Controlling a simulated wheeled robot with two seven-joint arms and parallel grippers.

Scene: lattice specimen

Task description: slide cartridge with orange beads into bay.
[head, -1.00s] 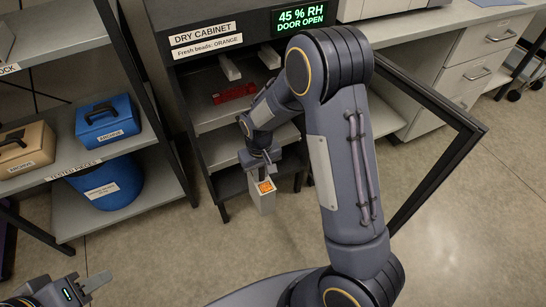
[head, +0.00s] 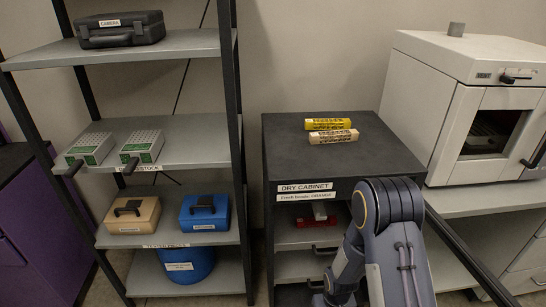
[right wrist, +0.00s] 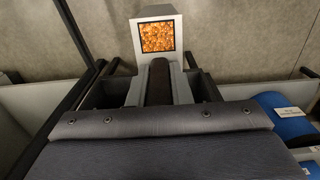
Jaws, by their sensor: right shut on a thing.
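The cartridge (right wrist: 135,30) is a pale grey block with a square window of orange beads (right wrist: 157,37), seen at the top of the right wrist view. My right gripper (right wrist: 159,68) is shut on it; the dark finger reaches up to just below the window. In the head view only my right arm shows, at the bottom in front of the dry cabinet (head: 278,160); the cartridge is out of that frame. The cabinet's front is open, with shelves, pale rails (head: 320,210) and a red piece (head: 300,222) inside. I cannot make out an empty bay. My left gripper is out of view.
Yellow (head: 322,124) and cream (head: 330,137) blocks lie on the cabinet top. A shelf rack (head: 180,150) stands left with green-labelled trays and cases. A white oven (head: 440,110) stands right on a bench. The open door frame (head: 470,258) slants at lower right.

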